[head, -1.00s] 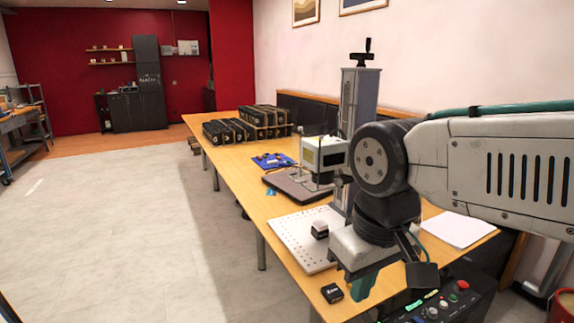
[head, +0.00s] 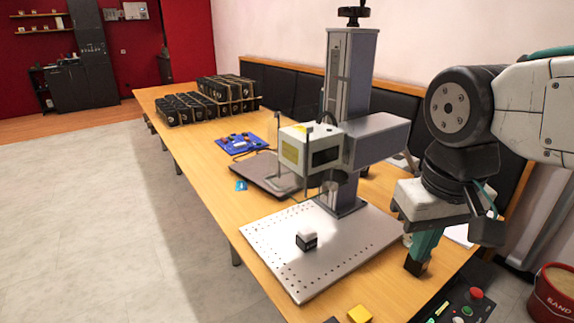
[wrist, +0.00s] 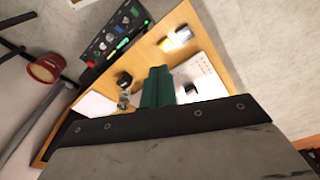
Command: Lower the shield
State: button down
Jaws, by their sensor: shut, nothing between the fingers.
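The laser marker (head: 312,150) stands on the table, its white-and-grey head carried on a tall column above a perforated metal plate (head: 268,252). Thin upright rods and faint clear edges beside the head look like a raised see-through shield (head: 279,150); its outline is hard to make out. My gripper (head: 416,268) points down right of the plate, apart from the marker. Its teal fingers are together and empty in the wrist view (wrist: 158,72).
A control box (head: 462,306) with a red button is at the front right. A yellow block (head: 359,314) lies near the front edge. A laptop-like dark slab (head: 262,172), a blue mat (head: 238,143) and rows of black boxes (head: 205,102) stand farther back. A red bucket (head: 553,296) is at right.

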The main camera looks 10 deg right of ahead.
jog(key=w+a+r+m+h, duration=0.1)
jog(key=w+a+r+m, duration=0.1)
jog(key=w, duration=0.5)
jog(key=w+a+r+m+h, duration=0.1)
jog(key=w+a+r+m, duration=0.2)
jog(key=w+a, duration=0.2)
jog(key=w+a+r+m+h, duration=0.2)
jog(key=w+a+r+m, duration=0.1)
jog(key=w, duration=0.8)
jog(key=shift+w+a+r+m, duration=0.15)
jog(key=shift+a+m, duration=0.15)
jog(key=shift+a, duration=0.4)
jog(key=m+t+h, duration=0.1)
jog(key=m+h, duration=0.1)
jog(key=m, duration=0.2)
send_over(271, 184)
notch_tip(271, 184, down, 9)
jog(key=shift+f, duration=0.2)
jog(key=shift+s+a+f, duration=0.1)
jog(key=shift+a+f, duration=0.15)
jog(key=shift+f, duration=0.65)
jog(key=shift+s+a+f, duration=0.1)
jog(key=shift+a+f, duration=0.15)
jog(key=shift+f, duration=0.65)
